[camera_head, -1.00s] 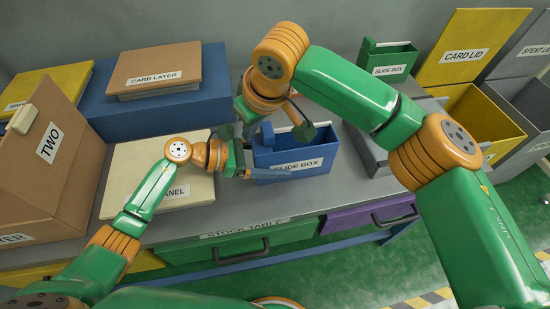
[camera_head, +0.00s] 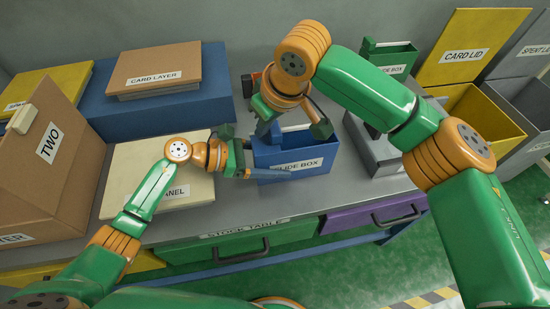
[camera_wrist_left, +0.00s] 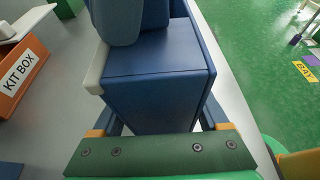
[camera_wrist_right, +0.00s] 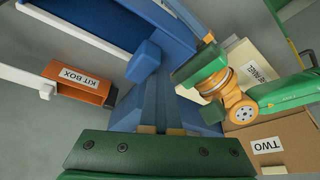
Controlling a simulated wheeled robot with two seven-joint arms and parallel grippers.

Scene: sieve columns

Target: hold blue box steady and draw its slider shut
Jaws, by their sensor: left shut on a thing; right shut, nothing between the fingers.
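The blue slide box (camera_head: 300,160) stands on the grey table, its top looking open. My left gripper (camera_head: 250,172) is shut on the box's left end wall; in the left wrist view its fingers lie on either side of the blue end (camera_wrist_left: 155,85). My right gripper (camera_head: 272,130) is shut and empty, pointing down at the box's back left. In the right wrist view its closed fingers (camera_wrist_right: 160,110) are near the slider's blue knob (camera_wrist_right: 146,62). I cannot tell whether they touch it. In the head view the right gripper hides the knob.
An orange kit box (camera_wrist_right: 78,83) is behind the slide box. A cream panel (camera_head: 130,165) lies to the left under my left arm. A grey box (camera_head: 372,150) stands to the right, and a green slide box (camera_head: 388,55) behind it.

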